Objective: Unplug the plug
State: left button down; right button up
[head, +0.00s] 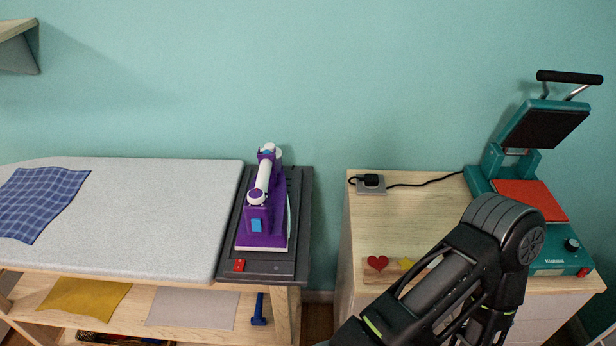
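A black plug (371,180) sits in a small grey socket block (371,189) at the back left of the wooden cabinet top. A black cord (430,183) runs from the plug area to the right, to the teal heat press (515,190). The press is open, its upper plate raised and a red sheet on its lower plate. My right arm comes in from the bottom and bends at the front right of the cabinet. Its gripper is not clearly visible; the arm's links hide what lies behind them. My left gripper is out of view.
A purple and white iron (264,205) stands on a dark rest (300,240) beside the grey ironing board (130,215). A strip with a red heart (377,263) and yellow star lies at the cabinet's front. Bare wood lies between strip and socket.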

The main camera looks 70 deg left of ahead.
aim_at(368, 180)
jog(key=u, duration=3.75)
jog(key=k, duration=0.6)
